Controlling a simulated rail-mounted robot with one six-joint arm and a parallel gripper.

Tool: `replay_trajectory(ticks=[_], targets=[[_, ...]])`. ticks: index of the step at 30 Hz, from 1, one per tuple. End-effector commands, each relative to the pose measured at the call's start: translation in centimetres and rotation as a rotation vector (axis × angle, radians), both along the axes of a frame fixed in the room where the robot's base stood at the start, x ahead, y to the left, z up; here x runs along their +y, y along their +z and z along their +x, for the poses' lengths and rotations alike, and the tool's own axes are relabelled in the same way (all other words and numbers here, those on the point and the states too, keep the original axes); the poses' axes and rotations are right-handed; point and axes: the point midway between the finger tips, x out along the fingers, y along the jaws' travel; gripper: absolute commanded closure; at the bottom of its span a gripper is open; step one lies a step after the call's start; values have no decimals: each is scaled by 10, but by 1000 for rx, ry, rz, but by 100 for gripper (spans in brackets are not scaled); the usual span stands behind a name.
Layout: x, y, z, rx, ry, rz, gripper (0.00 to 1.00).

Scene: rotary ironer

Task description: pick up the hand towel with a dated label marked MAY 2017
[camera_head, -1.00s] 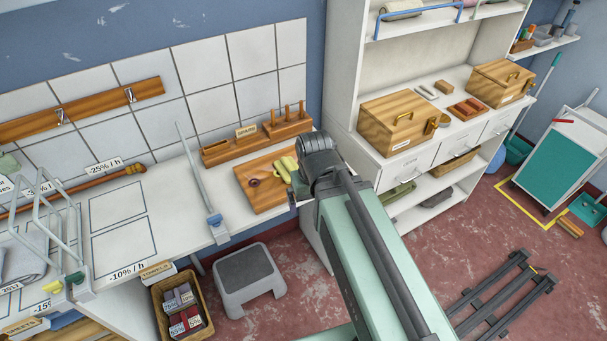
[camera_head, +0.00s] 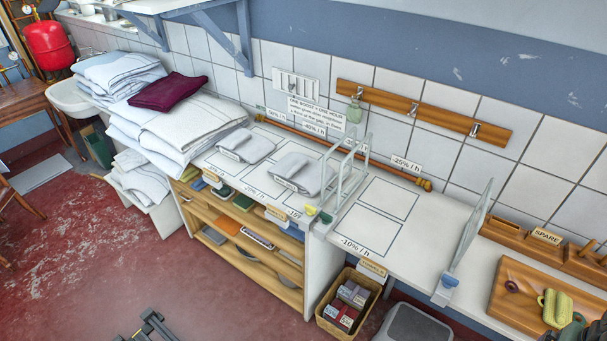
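Two folded grey towels lie on the white counter. One towel (camera_head: 254,146) is farther left, and the other towel (camera_head: 309,174) lies beside the wire frame. Each has a small white label on its front edge, too small to read now. In the earlier view, the label of the towel by the wire frame shows "2017", with its month cut off. Part of my gripper end (camera_head: 575,331) seems to show at the lower right edge, far from both towels. Its fingers cannot be made out.
A wire frame (camera_head: 346,170) stands right of the towels, and a blue-based upright plate (camera_head: 466,245) farther right. Folded white linen (camera_head: 185,124) with a maroon cloth (camera_head: 168,92) is piled at left. Outlined counter spaces (camera_head: 366,228) are bare. A basket (camera_head: 326,313) stands below.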

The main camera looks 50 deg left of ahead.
Motion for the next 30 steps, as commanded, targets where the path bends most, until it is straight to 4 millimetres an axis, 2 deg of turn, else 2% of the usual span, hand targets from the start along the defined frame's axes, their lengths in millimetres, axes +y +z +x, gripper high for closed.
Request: replay_trajectory(ticks=[11,14,21,30], targets=[[0,0,0,0,0,0,1],[0,0,0,0,0,0,13],[0,0,0,0,0,0,49],[0,-2,0,0,0,0,49]])
